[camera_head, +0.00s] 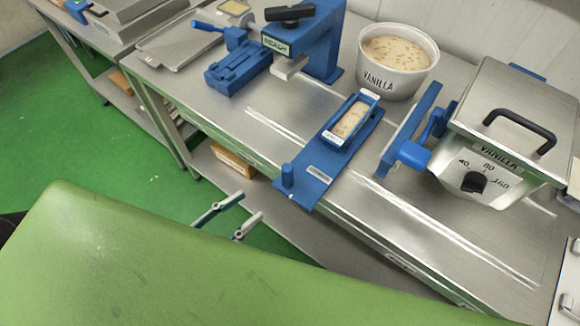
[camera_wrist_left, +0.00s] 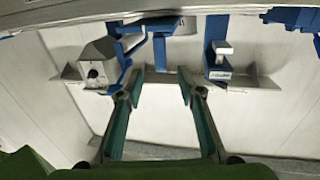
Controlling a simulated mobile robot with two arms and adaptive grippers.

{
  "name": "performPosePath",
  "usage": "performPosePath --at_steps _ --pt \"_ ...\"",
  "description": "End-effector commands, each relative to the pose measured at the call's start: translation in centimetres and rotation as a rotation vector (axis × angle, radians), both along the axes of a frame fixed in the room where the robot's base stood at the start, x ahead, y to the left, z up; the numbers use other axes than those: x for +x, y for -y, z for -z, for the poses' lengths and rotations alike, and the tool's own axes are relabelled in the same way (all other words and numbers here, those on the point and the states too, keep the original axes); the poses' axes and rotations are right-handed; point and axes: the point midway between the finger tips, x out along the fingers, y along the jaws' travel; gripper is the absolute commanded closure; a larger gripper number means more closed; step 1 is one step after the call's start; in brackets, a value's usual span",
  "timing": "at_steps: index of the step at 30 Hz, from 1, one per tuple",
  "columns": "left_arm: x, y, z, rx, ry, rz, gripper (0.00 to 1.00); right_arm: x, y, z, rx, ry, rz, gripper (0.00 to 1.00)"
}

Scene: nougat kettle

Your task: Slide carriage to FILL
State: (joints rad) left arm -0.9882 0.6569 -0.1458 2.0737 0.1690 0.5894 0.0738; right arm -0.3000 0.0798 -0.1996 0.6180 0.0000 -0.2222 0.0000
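The carriage (camera_head: 346,127) is a blue tray on a long blue base plate (camera_head: 313,172) on the steel bench. It holds a pale, speckled bar and has white labels at both ends, too small to read. A blue upright knob (camera_head: 287,176) stands at the plate's front end. My left gripper (camera_head: 252,205) is below and left of that knob, off the bench's front edge and apart from the carriage. In the left wrist view its two green-padded fingers (camera_wrist_left: 158,80) are spread with nothing between them. My right gripper is in neither view.
A white vanilla tub (camera_head: 397,62) stands behind the carriage. A steel kettle with a dial (camera_head: 475,182) and blue bracket (camera_head: 408,135) is at right. A blue press (camera_head: 310,40) is at left. A steel shelf with a cardboard box (camera_head: 233,163) lies under the bench.

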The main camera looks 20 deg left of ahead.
Motion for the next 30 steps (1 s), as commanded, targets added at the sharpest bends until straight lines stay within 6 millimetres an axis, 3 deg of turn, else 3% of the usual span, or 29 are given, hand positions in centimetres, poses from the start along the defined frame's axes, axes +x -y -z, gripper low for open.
performPosePath --at_steps 18,30 --pt "8.5 5.1 -0.4 -0.001 0.006 -0.001 0.66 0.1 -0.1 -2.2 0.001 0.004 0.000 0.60" --pt "10.9 6.7 -0.1 -0.001 0.003 0.000 0.66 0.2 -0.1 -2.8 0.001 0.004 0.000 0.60"
